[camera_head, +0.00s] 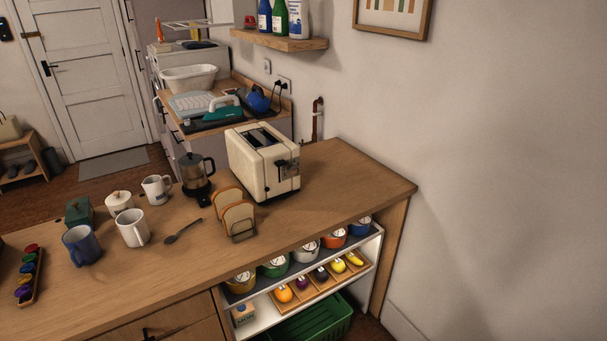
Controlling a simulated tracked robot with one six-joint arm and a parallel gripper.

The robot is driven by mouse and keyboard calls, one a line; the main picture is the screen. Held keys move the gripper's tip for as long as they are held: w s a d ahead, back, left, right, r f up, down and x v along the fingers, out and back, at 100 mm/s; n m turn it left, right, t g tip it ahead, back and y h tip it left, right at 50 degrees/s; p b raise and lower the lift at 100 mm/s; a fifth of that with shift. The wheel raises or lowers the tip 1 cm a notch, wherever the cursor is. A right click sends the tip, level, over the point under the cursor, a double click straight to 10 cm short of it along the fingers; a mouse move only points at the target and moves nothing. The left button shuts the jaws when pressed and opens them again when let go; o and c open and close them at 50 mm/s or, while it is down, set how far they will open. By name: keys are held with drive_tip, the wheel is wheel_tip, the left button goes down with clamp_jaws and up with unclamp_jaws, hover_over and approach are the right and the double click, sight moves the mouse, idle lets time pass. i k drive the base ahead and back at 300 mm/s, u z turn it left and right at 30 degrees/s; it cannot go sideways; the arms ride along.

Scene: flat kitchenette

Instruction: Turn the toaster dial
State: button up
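A cream toaster (259,163) stands upright on the wooden counter, right of the middle, with dark slots on top. Its end face towards the front right carries a dark lever or control (289,168). The dial itself is too small to tell apart from the other controls on that face. My gripper and arm do not show in this view.
Bread slices in a rack (237,219) stand just in front of the toaster. A coffee pot (196,176), mugs (133,228) and a spoon (184,231) are to its left. The counter (352,184) right of the toaster is clear. An open shelf (258,317) with bowls and fruit lies below.

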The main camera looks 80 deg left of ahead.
sight(292, 169)
drive_tip(key=u, duration=3.8)
drive_tip(key=i, duration=1)
drive_tip(key=z, duration=0.05)
